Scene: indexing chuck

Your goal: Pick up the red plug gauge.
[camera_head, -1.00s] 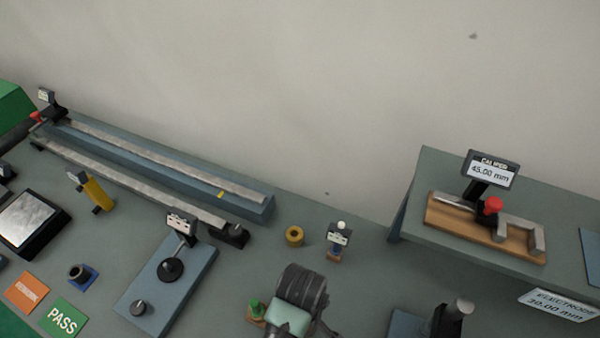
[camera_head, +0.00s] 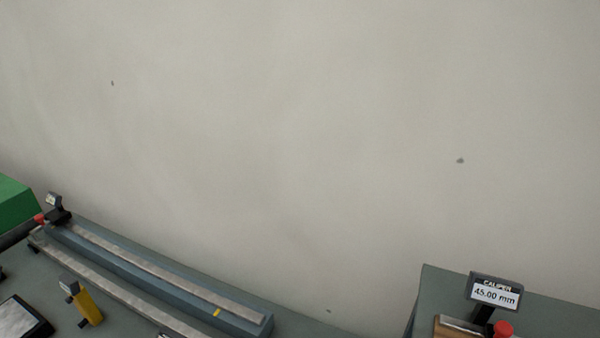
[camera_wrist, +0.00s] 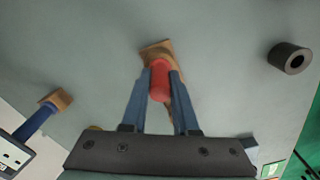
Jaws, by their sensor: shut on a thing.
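The red plug gauge (camera_wrist: 159,82) shows in the wrist view between the two fingers of my gripper (camera_wrist: 160,75). My gripper is shut on its red body, with one finger on each side. A tan wooden block (camera_wrist: 157,48) shows just beyond the red gauge; I cannot tell whether the gauge touches it. Neither the gauge nor my gripper shows in the head view.
In the wrist view a blue gauge (camera_wrist: 36,121) with a tan block (camera_wrist: 60,98) is at left, and a dark ring (camera_wrist: 289,58) is at upper right. The head view shows mostly wall, a long rail fixture (camera_head: 150,277) and a caliper display (camera_head: 495,292).

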